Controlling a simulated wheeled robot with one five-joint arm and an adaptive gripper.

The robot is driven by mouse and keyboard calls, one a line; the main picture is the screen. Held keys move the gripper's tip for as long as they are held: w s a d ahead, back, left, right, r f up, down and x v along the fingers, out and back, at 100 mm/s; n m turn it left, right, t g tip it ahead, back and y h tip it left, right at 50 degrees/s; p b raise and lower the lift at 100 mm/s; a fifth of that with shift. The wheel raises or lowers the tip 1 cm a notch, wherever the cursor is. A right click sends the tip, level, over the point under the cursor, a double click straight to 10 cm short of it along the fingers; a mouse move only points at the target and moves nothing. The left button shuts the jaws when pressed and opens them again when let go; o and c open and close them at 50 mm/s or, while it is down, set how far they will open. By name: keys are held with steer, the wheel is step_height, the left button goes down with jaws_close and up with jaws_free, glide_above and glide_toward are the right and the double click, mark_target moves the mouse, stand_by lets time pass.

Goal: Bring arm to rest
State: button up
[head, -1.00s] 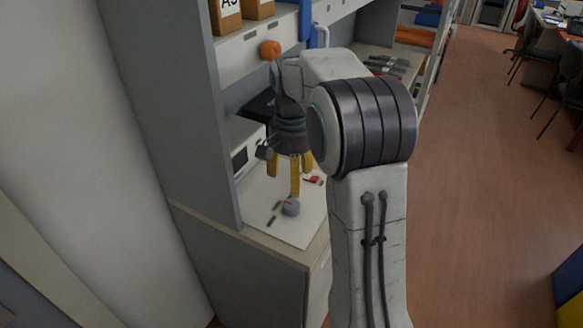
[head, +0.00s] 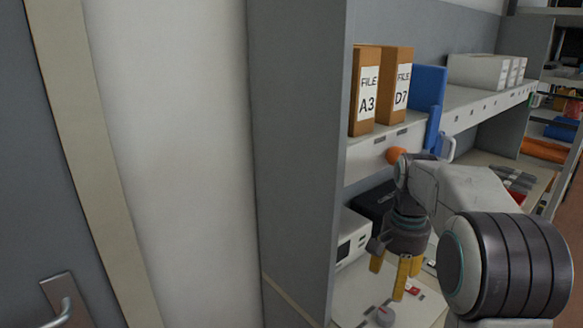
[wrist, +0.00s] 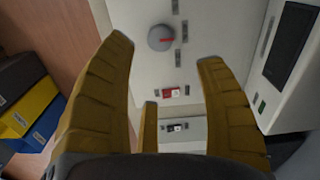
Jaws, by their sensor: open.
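My gripper (head: 393,276) hangs fingers-down over the pale worktop (head: 350,300) of a shelf unit in the head view. Its yellow fingers are spread apart. In the wrist view my gripper (wrist: 165,72) shows open, with nothing between its fingers. A round grey knob with a red mark (wrist: 160,38) lies beyond the fingertips, apart from them. My arm is bent and reaches in from the lower right of the head view.
File boxes A3 (head: 364,92) and D7 (head: 395,86) and a blue binder (head: 430,88) stand on the shelf above. A white device (head: 352,238) is left of my gripper. The unit's grey side panel (head: 295,150) and a door handle (head: 60,308) are further left.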

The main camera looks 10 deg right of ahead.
steer(key=f+n, duration=0.3)
steer(key=n, duration=0.1)
steer(key=shift+w+d+t, duration=0.1)
steer(key=shift+w+t, duration=0.2)
steer(key=s+f, duration=0.1)
steer(key=s, duration=0.1)
steer(key=s+a+f+n, duration=0.1)
steer(key=s, duration=0.1)
steer(key=s+f+n, duration=0.1)
steer(key=shift+s+a+f+g, duration=0.2)
steer(key=shift+s+a+g, duration=0.1)
steer(key=shift+s+g, duration=0.1)
steer(key=s+a+r+n+t, duration=0.1)
steer(key=s+a, duration=0.3)
steer(key=s, duration=0.4)
steer(key=s+a+r+n+t+p, duration=0.1)
steer(key=s+a+r+n+t, duration=0.1)
steer(key=s, duration=0.6)
steer(key=shift+a+r+n+t, duration=0.3)
steer(key=shift+a+r, duration=0.55)
steer(key=shift+r, duration=0.45)
